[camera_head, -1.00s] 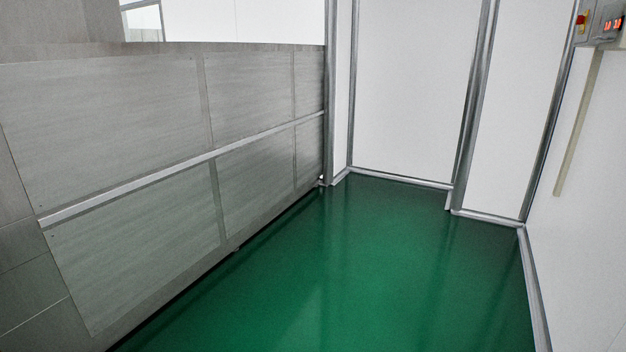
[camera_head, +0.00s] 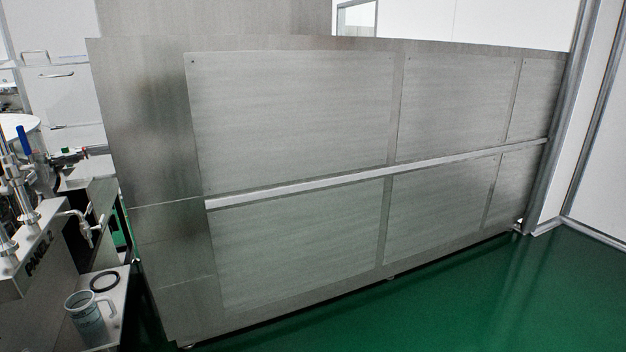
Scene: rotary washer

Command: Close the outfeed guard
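No outfeed guard can be made out for certain. A large grey metal machine housing (camera_head: 290,130) with several flat panels and a pale horizontal rail (camera_head: 300,188) fills the middle of the head view. I cannot tell whether any of its panels is the guard. Neither of my grippers is in view.
Clear green floor (camera_head: 470,300) lies in front of the housing at the lower right. White wall panels with a grey metal post (camera_head: 565,110) stand at the right.

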